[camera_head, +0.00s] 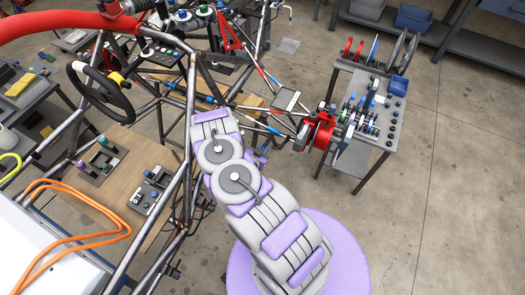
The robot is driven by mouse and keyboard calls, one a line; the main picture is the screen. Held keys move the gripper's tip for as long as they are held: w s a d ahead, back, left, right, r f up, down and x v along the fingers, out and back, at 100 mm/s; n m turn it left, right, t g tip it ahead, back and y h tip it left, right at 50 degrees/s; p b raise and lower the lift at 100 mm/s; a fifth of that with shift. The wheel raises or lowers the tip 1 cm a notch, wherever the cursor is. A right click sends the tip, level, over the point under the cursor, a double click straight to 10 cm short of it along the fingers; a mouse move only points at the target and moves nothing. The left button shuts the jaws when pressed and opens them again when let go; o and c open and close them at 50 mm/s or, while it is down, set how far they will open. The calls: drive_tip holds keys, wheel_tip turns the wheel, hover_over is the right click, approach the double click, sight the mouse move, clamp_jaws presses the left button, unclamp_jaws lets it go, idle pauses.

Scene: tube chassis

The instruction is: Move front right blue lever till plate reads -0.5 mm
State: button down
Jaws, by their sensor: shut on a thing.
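My gripper (261,156) is a small purple shape just right of my arm's joints, at the front right corner of the tube chassis. It is shut on a small blue part at its tip, which looks like the blue lever (265,149); the grip itself is tiny and partly hidden by my arm. Blue-banded suspension rods (270,130) run just above it toward a red wheel hub (318,133). A grey flat plate (287,99) sits above the rods. No reading on it can be made out.
The chassis tubes (186,110) stand close left of my arm. A tool cart (375,110) stands right of the hub. A wooden board with control boxes (103,158) lies left, near orange cables (85,205). The floor at lower right is clear.

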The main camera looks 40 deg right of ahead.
drive_tip(key=shift+w+f, duration=0.15)
drive_tip(key=shift+f, duration=0.1)
idle(0.3)
drive_tip(key=c, duration=1.1)
unclamp_jaws()
drive_tip(key=shift+h, duration=0.3)
drive_tip(key=shift+a, duration=0.1)
drive_tip(key=v, duration=1.7)
drive_tip(key=shift+s, duration=0.2)
